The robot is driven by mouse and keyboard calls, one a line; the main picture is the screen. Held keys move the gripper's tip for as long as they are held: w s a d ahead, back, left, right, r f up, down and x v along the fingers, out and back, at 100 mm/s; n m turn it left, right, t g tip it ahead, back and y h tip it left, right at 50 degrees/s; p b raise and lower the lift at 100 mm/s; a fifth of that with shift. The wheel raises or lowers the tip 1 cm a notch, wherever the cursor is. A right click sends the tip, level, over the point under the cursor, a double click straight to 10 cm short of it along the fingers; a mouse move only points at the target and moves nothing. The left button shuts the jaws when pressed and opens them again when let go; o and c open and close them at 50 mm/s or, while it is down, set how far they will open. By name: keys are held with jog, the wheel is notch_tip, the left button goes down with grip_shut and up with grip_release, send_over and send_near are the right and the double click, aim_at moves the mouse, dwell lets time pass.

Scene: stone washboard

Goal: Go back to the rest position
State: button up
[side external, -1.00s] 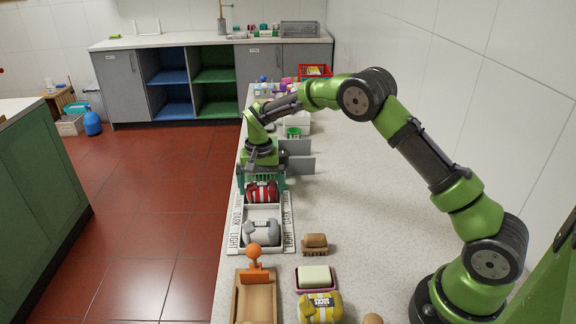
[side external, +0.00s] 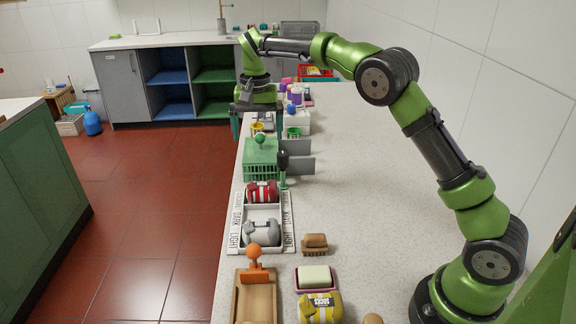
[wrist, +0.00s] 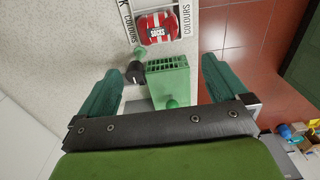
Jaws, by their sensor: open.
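My gripper (side external: 258,128) hangs above the far part of the counter, pointing down with nothing between its fingers. In the wrist view, its two teal fingers (wrist: 162,68) are spread wide apart. A green slotted box (side external: 262,160) with a green ball knob on top stands on the counter below and nearer the camera. The wrist view shows this box (wrist: 167,82) between and beyond the fingers, apart from them.
A tray (side external: 232,236) holds a red striped bundle (side external: 262,191) and a grey bundle (side external: 263,232). A dark-topped green post (side external: 283,168) stands beside the box. A washboard with an orange knob (side external: 255,262), brush (side external: 314,243), soap (side external: 314,276) and yellow bundle (side external: 321,307) are nearer.

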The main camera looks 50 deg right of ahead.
jog(key=s+a+r+n+t, duration=0.1)
jog(key=s+t, duration=0.1)
jog(key=s, duration=0.8)
jog(key=s+a+r+n+t+y, duration=0.1)
jog(key=s+r+n+t, duration=0.1)
jog(key=s, duration=0.8)
jog(key=s+a+r+n+t+y, duration=0.1)
jog(key=s+a+t, duration=0.1)
jog(key=s, duration=0.8)
jog(key=shift+s+r+n+t, duration=0.25)
jog(key=shift+r+n+t, duration=0.15)
jog(key=shift+t, duration=0.1)
